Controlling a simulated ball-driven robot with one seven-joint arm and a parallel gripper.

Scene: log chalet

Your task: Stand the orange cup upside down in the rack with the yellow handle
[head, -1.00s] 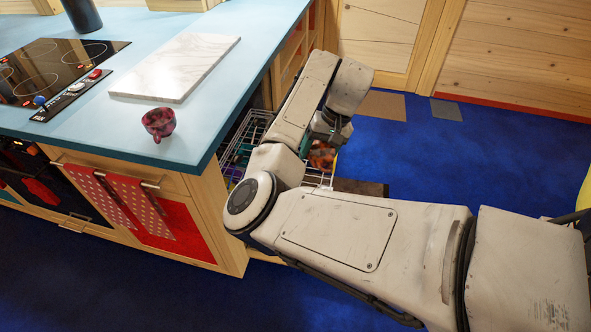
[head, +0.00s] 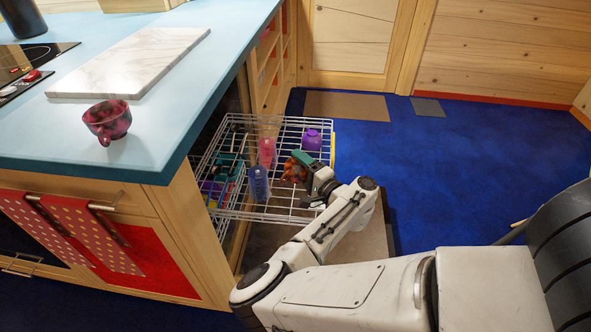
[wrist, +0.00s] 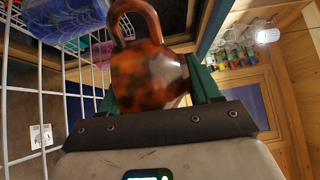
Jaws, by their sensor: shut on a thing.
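The orange cup (head: 294,171) is mottled orange and dark brown. My gripper (head: 299,168) is shut on it, and its green fingers clasp the cup's sides. In the wrist view the cup (wrist: 150,76) fills the middle, with its handle at the upper left. The white wire rack (head: 290,214) is pulled out beside the counter. A strip of its yellow handle (head: 333,140) shows at its right edge. The cup appears over the rack's right half. I cannot tell its height above the wires or which way its mouth faces.
The rack holds a pink cup (head: 266,152), a purple cup (head: 312,140), a blue cup (head: 259,183) and other dishes at its left. A dark red cup (head: 108,121) and a marble board (head: 135,62) lie on the counter. Blue floor is free on the right.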

